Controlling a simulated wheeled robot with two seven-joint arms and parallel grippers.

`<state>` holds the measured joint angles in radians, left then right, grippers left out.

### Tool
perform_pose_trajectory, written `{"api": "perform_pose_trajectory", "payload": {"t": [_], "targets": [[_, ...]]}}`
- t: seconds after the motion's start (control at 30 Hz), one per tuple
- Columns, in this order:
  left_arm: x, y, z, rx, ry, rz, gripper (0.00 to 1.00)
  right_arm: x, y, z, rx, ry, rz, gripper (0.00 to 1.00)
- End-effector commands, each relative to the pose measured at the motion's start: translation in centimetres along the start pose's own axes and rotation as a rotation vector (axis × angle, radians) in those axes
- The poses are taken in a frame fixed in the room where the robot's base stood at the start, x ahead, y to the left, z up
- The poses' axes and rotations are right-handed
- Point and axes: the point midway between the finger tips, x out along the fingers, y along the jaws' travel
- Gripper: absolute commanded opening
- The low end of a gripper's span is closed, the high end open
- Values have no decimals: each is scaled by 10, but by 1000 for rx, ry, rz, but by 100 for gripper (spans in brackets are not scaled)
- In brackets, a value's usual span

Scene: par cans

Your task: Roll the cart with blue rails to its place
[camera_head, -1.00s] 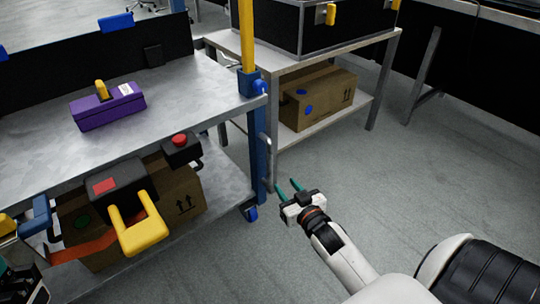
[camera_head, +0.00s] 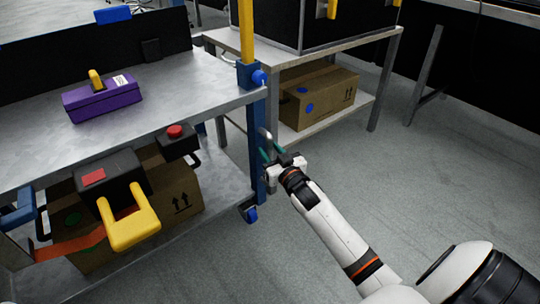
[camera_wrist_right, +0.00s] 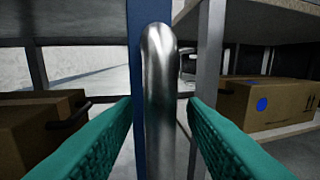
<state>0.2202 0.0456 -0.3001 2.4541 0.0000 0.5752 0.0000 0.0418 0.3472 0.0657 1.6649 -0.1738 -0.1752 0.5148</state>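The cart (camera_head: 175,92) with a grey metal top stands at the left in the head view. Its blue corner post (camera_head: 257,130) carries a vertical metal handle (camera_head: 266,147), and a blue caster (camera_head: 250,213) sits below. My right gripper (camera_head: 272,152) is at this handle. In the right wrist view the bare metal handle (camera_wrist_right: 160,90) stands upright between its two green fingers, which are apart with small gaps on both sides. The gripper is open around the handle.
A purple case (camera_head: 103,98) lies on the cart top. A cardboard box (camera_head: 180,197) is on its lower shelf. A workbench (camera_head: 285,55) with another box (camera_head: 318,95) stands close behind the cart. Grey floor (camera_head: 420,190) at the right is clear.

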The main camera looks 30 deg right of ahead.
Motion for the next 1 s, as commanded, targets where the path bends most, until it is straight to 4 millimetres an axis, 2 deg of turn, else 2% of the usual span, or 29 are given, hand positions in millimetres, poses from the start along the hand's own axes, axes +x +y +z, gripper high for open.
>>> {"api": "perform_pose_trajectory", "payload": {"t": [0.13,0.37,0.4,0.63,1.0], "targets": [[2,-1,1,1,-10,-4,52,8,0,0,0,0,-1,38],[2,-1,1,2,-10,-5,52,8,0,1,0,1,-1,38],[2,-1,1,2,-10,-5,52,8,0,1,0,1,-1,36],[2,-1,1,1,-9,-5,52,8,0,0,0,1,-1,0],[5,0,1,1,-11,-4,52,6,0,1,0,1,0,0]]}}
